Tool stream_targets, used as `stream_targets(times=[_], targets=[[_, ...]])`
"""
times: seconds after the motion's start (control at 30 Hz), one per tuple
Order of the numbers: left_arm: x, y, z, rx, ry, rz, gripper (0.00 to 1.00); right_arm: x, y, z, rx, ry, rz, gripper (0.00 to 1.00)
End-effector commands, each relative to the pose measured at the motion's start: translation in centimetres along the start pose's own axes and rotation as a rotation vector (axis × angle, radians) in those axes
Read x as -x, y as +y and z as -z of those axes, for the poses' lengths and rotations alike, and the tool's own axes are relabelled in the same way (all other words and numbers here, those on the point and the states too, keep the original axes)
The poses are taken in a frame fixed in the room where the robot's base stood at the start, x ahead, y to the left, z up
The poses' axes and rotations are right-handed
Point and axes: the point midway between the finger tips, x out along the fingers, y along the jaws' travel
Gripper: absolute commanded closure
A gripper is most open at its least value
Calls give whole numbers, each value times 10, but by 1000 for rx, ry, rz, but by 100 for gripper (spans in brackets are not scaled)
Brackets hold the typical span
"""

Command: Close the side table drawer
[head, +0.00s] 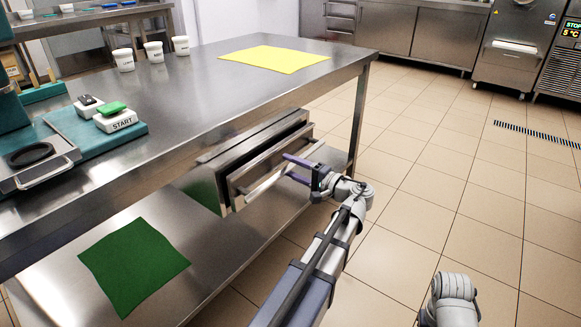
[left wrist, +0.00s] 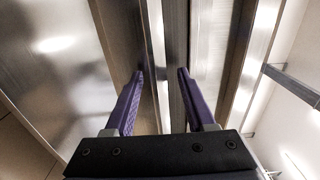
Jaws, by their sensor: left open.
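The side table drawer (head: 238,183) is a steel drawer in a housing under the metal table top. Its front stands a little out from the housing, with a bar handle (head: 262,188) along it. My left gripper (head: 288,167) is at the right part of the drawer front, its purple fingers pointing at it. It is open. In the left wrist view the open fingers (left wrist: 160,76) are on either side of steel edges that run between them; I cannot tell whether they touch. My right gripper is out of view.
The steel table (head: 205,90) carries a yellow mat (head: 275,59), white tubs (head: 154,52) and a teal station with a START block (head: 117,120). A green cloth (head: 135,265) lies on its lower shelf. The tiled floor (head: 430,150) at right is clear.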

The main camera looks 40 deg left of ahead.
Motion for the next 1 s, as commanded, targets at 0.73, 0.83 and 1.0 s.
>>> stream_targets(times=[0.73,0.83,1.0], targets=[[-4,0,0,0,0,0,90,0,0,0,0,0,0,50],[-4,0,0,0,0,-1,100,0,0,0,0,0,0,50],[-4,0,0,0,0,-1,100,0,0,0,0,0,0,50]])
